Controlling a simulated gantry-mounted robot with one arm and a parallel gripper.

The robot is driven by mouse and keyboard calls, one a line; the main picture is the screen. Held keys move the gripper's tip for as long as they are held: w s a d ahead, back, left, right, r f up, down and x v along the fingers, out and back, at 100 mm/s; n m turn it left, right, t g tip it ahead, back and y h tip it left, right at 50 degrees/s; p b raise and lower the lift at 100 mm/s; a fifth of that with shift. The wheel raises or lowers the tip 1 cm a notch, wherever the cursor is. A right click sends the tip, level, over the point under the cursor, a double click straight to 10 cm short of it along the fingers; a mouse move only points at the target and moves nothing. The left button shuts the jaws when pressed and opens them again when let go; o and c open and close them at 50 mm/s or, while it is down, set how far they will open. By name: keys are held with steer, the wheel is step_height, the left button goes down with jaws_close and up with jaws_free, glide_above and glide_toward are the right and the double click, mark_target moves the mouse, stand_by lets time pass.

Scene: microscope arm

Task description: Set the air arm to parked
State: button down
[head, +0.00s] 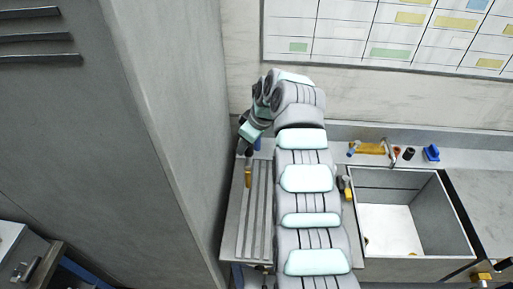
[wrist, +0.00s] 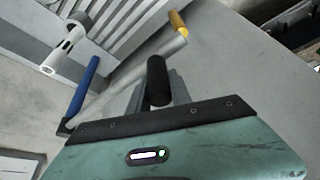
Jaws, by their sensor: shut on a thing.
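My gripper (head: 244,150) reaches down at the left end of the counter in the head view, above a ribbed drainboard. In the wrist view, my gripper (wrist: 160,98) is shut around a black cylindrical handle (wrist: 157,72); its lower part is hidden. A thin grey rod with a yellow end (wrist: 178,24) slants behind the handle; the yellow end also shows in the head view (head: 248,177). A blue bar (wrist: 85,85) rises near the rod's lower left end. I cannot tell from any label which part is the air arm.
A white tube with a round end (wrist: 62,50) stands at the upper left of the wrist view. A sink (head: 390,228) with a tap (head: 388,150) and small items lies right of my arm. A tall grey cabinet (head: 165,130) stands close on the left.

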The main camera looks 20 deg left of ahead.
steer(key=shift+a, duration=0.2)
steer(key=c, duration=1.4)
jaws_free()
steer(key=shift+a, duration=0.15)
steer(key=shift+o, duration=1.2)
steer(key=shift+d+r, duration=0.1)
steer(key=shift+d, duration=0.1)
steer(key=b+v, duration=0.2)
steer(key=v, duration=0.8)
steer(key=shift+d+r+b, duration=0.15)
steer(key=shift+r+b, duration=0.1)
steer(key=shift+b, duration=0.1)
